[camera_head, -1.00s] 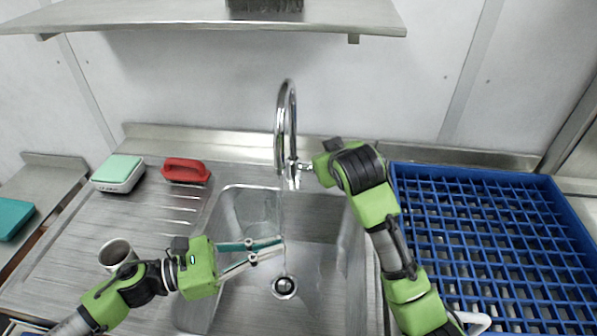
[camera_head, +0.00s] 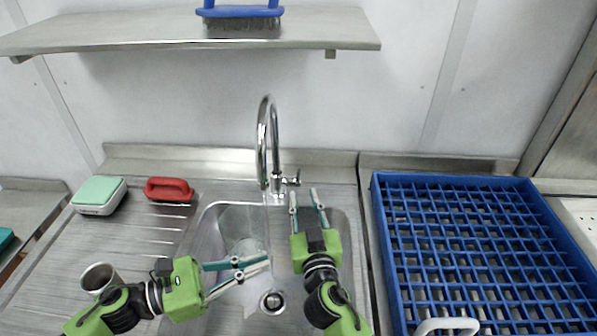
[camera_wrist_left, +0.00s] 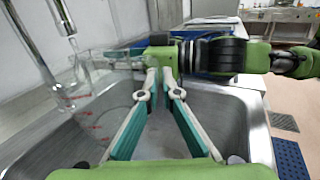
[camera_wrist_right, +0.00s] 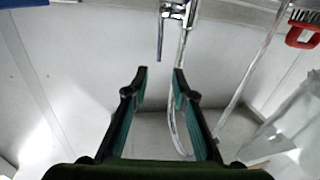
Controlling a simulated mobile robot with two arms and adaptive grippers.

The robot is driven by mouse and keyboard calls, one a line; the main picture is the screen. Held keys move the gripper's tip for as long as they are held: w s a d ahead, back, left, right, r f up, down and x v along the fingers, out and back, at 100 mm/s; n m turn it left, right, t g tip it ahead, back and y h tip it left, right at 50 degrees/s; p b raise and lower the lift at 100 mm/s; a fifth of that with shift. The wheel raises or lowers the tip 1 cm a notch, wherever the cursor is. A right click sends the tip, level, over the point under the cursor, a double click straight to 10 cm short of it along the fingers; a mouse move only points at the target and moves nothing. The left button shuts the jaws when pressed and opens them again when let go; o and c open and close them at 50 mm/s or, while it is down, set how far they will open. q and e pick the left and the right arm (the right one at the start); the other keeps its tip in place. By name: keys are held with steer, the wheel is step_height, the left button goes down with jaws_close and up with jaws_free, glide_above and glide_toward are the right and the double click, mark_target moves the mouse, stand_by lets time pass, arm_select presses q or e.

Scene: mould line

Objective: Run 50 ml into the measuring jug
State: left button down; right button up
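The clear measuring jug (camera_head: 240,226) is in the sink beneath the tap (camera_head: 262,150); its outline is faint. The left wrist view shows its red marks and clear wall (camera_wrist_left: 70,98). My left gripper (camera_head: 268,262) is nearly closed at the tips, which meet the jug's clear edge; the exact contact is hard to see. A thin stream (camera_head: 267,225) runs from the spout; I cannot tell the water level in the jug. My right gripper (camera_head: 305,191) is open and empty, just below the tap lever (camera_head: 291,181). The jug also shows in the right wrist view (camera_wrist_right: 288,120).
A blue rack (camera_head: 385,230) fills the right side. The drainer at left holds a red-handled brush (camera_head: 169,188), a green-lidded box (camera_head: 99,193) and a metal cup (camera_head: 99,278). A shelf (camera_head: 120,36) with a blue brush (camera_head: 240,14) hangs above.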

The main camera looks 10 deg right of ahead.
mark_target(299, 174)
steer(key=w, duration=1.1)
jaws_close()
